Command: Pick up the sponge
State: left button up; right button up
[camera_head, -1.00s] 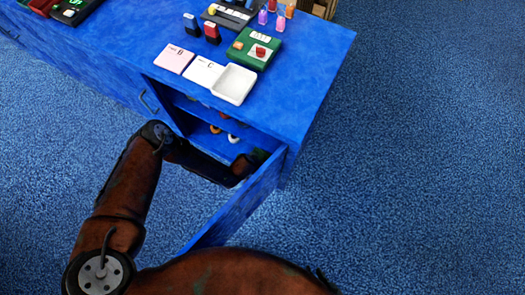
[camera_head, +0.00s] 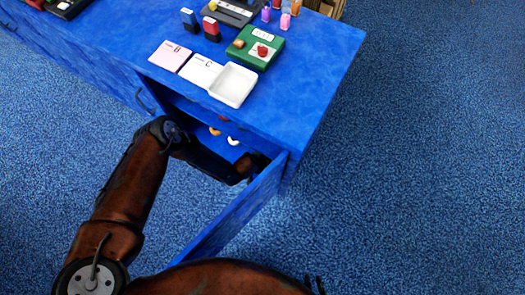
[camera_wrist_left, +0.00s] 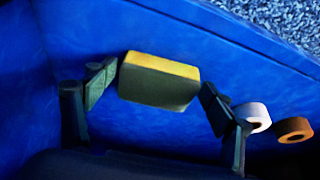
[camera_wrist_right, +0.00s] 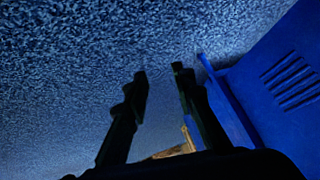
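The sponge (camera_wrist_left: 160,82) shows in the left wrist view as a block with a yellow edge and a darker olive face. It rests inside the blue cabinet. My left gripper (camera_wrist_left: 157,82) is open, with one finger at each side of the sponge and the tips close to its ends; I cannot tell if they touch it. In the head view my left arm reaches into the open cabinet, and the sponge cannot be made out there.
A white tape roll (camera_wrist_left: 254,117) and an orange one (camera_wrist_left: 294,130) stand beside the sponge. The cabinet door (camera_head: 235,210) stands open beside my left arm. A white tray (camera_head: 233,85) and a green box (camera_head: 255,48) are on top. The floor at right is clear.

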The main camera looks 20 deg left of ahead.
pick_arm(q)
jog(key=c, duration=0.4)
jog(key=shift+o, duration=0.2)
jog(key=shift+r, duration=0.1)
jog(key=shift+r, duration=0.15)
notch_tip(320, 180, up, 3)
jog(key=p, duration=0.3)
jog(key=shift+r, duration=0.2)
jog(key=shift+s+a+r+p, duration=0.1)
jog(key=shift+s+a+p, duration=0.3)
jog(key=shift+a+p, duration=0.05)
pick_arm(e)
notch_tip(320, 180, up, 6)
jog(key=g, duration=0.2)
pick_arm(q)
jog(key=s+a+p, duration=0.7)
jog(key=s+a, duration=0.5)
jog(key=shift+f, duration=0.3)
pick_arm(e)
jog(key=s+d+r+g+h, duration=0.2)
jog(key=s+d+r+g, duration=0.3)
jog(key=s, duration=0.6)
notch_tip(320, 180, up, 2)
jog(key=shift+d+r, duration=0.2)
jog(key=shift+d, duration=0.9)
